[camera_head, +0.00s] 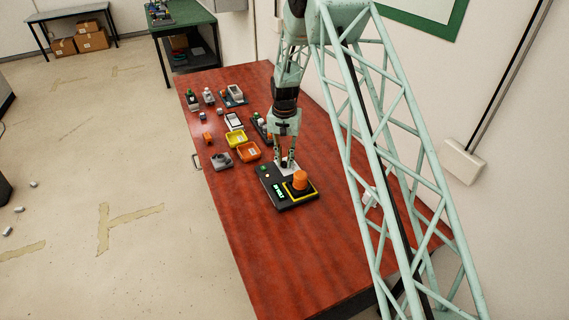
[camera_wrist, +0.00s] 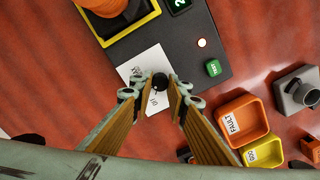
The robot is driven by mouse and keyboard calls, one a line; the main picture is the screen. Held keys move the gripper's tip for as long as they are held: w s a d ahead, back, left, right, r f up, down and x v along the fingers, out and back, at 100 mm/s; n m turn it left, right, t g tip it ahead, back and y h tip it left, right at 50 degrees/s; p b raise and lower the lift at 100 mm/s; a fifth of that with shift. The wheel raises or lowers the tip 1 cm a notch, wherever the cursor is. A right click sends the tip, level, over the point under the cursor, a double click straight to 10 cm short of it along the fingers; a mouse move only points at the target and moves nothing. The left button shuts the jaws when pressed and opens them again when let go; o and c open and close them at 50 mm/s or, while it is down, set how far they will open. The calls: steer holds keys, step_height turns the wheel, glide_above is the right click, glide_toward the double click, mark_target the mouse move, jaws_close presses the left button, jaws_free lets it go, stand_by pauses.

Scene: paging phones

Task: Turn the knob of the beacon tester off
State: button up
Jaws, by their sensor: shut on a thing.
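The beacon tester (camera_head: 289,187) is a black box on the red-brown table, with an orange beacon (camera_head: 300,179) in a yellow-edged square. In the wrist view its dark casing (camera_wrist: 185,55) carries a white label plate (camera_wrist: 137,66) with a small round black knob (camera_wrist: 160,82). Lettering that seems to read "off" shows on the plate below the knob. My gripper (camera_head: 285,162) points down over the plate; in the wrist view its fingers (camera_wrist: 157,93) are shut on the knob, one on each side. The fingers partly cover the plate, and the knob's pointer direction is unclear.
A green button (camera_wrist: 213,68) and a small lit lamp (camera_wrist: 202,43) sit on the tester. An orange bin (camera_head: 248,151), a yellow bin (camera_head: 236,138) and a grey device (camera_head: 221,160) stand nearby. Several small devices are farther back. The table's near part (camera_head: 300,255) is clear.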

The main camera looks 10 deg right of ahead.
mark_target(284, 162)
steer(key=n+b, duration=0.1)
steer(key=n, duration=0.2)
steer(key=shift+f+n+b, duration=0.1)
steer(key=shift+n+b, duration=0.25)
steer(key=shift+n, duration=0.05)
steer(key=shift+n+b, duration=0.6)
steer(key=shift+n, duration=1.1)
steer(key=o, duration=0.9)
step_height(284, 162, up, 12)
steer(key=shift+r, duration=0.1)
